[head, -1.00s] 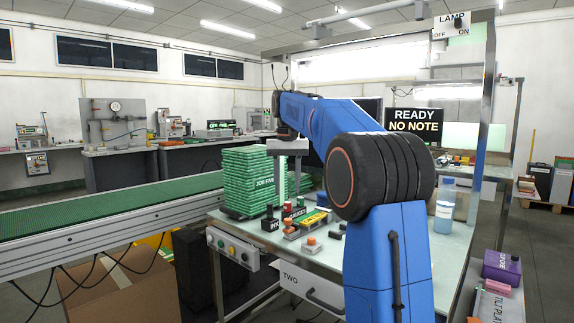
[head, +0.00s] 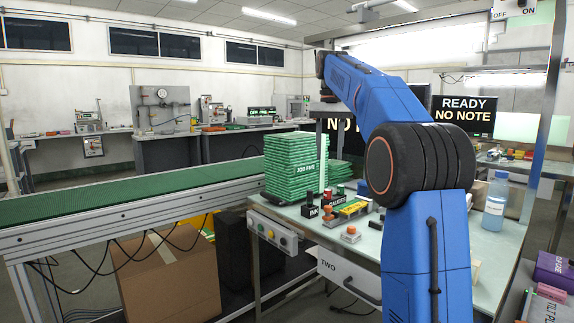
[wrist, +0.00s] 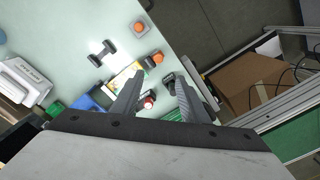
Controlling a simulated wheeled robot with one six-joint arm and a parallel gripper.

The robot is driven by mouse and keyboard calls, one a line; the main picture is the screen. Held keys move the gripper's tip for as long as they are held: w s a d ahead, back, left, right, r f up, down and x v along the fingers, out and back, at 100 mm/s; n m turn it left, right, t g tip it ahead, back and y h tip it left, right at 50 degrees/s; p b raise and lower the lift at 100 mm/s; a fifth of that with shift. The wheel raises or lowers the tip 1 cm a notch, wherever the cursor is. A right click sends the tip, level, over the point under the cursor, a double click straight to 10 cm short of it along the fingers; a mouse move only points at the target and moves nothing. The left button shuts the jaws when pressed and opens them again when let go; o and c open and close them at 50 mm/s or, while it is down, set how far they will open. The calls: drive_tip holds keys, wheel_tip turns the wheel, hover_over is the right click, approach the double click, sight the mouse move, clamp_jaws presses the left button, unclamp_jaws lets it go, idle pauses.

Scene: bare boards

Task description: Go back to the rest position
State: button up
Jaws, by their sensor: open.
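My blue arm reaches over the work table (head: 400,235), and my gripper (wrist: 158,88) hangs at its far end. In the wrist view its two dark fingers are spread apart with nothing held between them. Below and beyond them lie small stamps and blocks on the pale table top. In the head view the gripper end is small and partly lost against the dark screen behind it, above and right of the stack of green packs (head: 291,165).
A green conveyor (head: 130,203) runs along the left, with a cardboard box (head: 170,275) below it. Stamps (head: 345,208) lie near the table's front edge. A blue bottle (head: 495,203) stands to the right. A purple box (head: 553,272) is at the lower right.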

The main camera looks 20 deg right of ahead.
drive_tip(key=s+a+f+n+t, duration=0.1)
drive_tip(key=s+a+f, duration=0.15)
drive_tip(key=s, duration=0.25)
drive_tip(key=s+a+f, duration=0.1)
drive_tip(key=s+a, duration=0.3)
drive_tip(key=s, duration=0.1)
drive_tip(key=s+a+f+n+t, duration=0.1)
drive_tip(key=s+a+f, duration=0.2)
drive_tip(key=s+f, duration=0.6)
drive_tip(key=s+a+f+n+t, duration=0.1)
drive_tip(key=s+a+f, duration=0.2)
drive_tip(key=s+f, duration=0.7)
drive_tip(key=s+a+f+n+t, duration=0.1)
drive_tip(key=s+a+f+n, duration=0.1)
drive_tip(key=s+f, duration=0.7)
drive_tip(key=shift+s+a+f+t, duration=0.15)
drive_tip(key=shift+a+f+t, duration=0.25)
drive_tip(key=shift+f, duration=0.25)
